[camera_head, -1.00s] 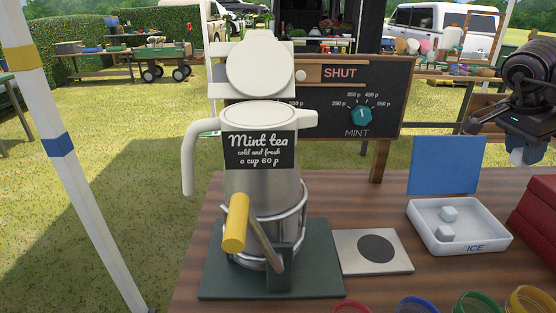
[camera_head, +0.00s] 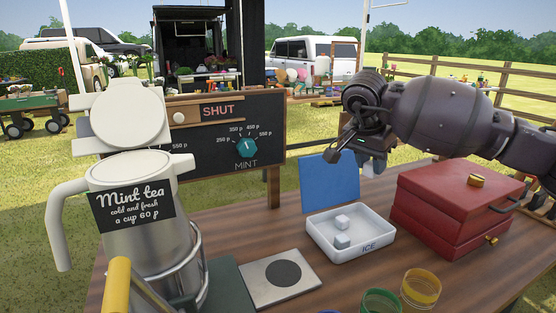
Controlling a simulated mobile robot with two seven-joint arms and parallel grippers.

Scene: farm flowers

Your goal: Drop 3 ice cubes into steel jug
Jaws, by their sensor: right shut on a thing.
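The steel jug (camera_head: 140,244) stands at the left in a wire cradle, with a "Mint tea" label and a pale handle. Its round white lid (camera_head: 128,115) is raised behind its top; its inside is hidden. The white ICE tray (camera_head: 365,253) has a raised blue lid and holds two visible ice cubes (camera_head: 342,222). My right gripper (camera_head: 366,160) is above and behind the tray, beside the blue lid, to the right of the jug. It is shut on a small pale block, apparently an ice cube (camera_head: 374,167), partly hidden by the fingers. My left gripper is not in view.
A red box (camera_head: 440,215) stands right of the tray. The mint price board (camera_head: 230,135) stands behind the jug. A flat plate with a dark disc (camera_head: 262,287) lies between jug and tray. Coloured cups (camera_head: 420,290) stand at the front. A yellow handle (camera_head: 116,288) is before the jug.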

